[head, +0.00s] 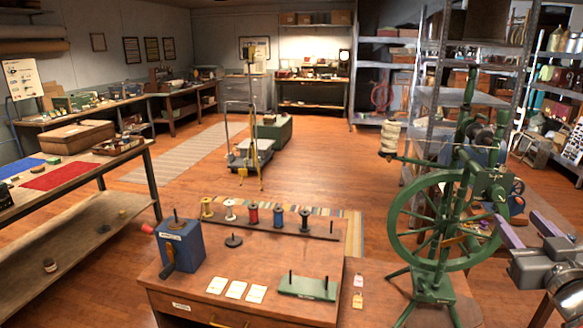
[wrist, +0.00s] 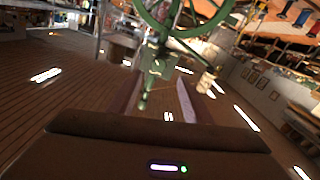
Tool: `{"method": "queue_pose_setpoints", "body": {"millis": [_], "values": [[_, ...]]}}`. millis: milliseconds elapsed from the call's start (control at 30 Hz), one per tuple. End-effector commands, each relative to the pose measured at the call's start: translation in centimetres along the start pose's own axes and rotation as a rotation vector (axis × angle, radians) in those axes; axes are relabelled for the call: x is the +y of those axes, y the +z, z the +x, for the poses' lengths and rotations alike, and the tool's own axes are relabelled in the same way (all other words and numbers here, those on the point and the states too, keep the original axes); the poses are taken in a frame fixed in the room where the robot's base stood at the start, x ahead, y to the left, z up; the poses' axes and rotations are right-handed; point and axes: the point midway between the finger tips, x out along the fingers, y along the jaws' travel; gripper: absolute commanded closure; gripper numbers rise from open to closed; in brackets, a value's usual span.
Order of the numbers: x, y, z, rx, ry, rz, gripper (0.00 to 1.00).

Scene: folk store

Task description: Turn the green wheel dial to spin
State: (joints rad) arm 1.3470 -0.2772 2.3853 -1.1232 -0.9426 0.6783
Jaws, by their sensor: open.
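A large green spoked wheel (head: 391,222) stands upright on a green stand (head: 432,296) at the right of the head view. Green parts of it also show at the top of the wrist view (wrist: 205,27). No separate labelled dial is clear to me. My gripper (head: 515,216) is right of the wheel in the head view, its two purple fingers apart. In the wrist view my gripper (wrist: 157,95) points toward the green stand, with nothing visibly held. Whether a finger touches the wheel cannot be told.
A wooden bench (head: 250,262) in front holds a blue crank box (head: 183,245), a rack of spools (head: 270,229), white cards and a green pegged block (head: 307,287). Metal shelving (head: 425,140) stands behind the wheel. Open floor (head: 330,175) lies beyond the bench.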

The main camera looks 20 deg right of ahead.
Motion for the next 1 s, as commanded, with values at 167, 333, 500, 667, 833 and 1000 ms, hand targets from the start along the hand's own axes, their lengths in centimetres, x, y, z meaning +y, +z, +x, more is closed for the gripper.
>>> {"method": "queue_pose_setpoints", "body": {"millis": [167,333,500,667,833,1000], "values": [[0.1,0.0,-0.1,-0.001,0.003,0.007,0.55],[0.2,0.0,0.0,-0.001,0.003,0.006,0.55],[0.2,0.0,0.6,-0.001,0.003,0.006,0.55],[0.1,0.0,2.1,0.0,0.001,0.006,0.55],[0.2,0.1,4.3,-0.001,0.002,0.006,0.55],[0.2,0.1,6.7,-0.001,0.002,0.006,0.55]]}}
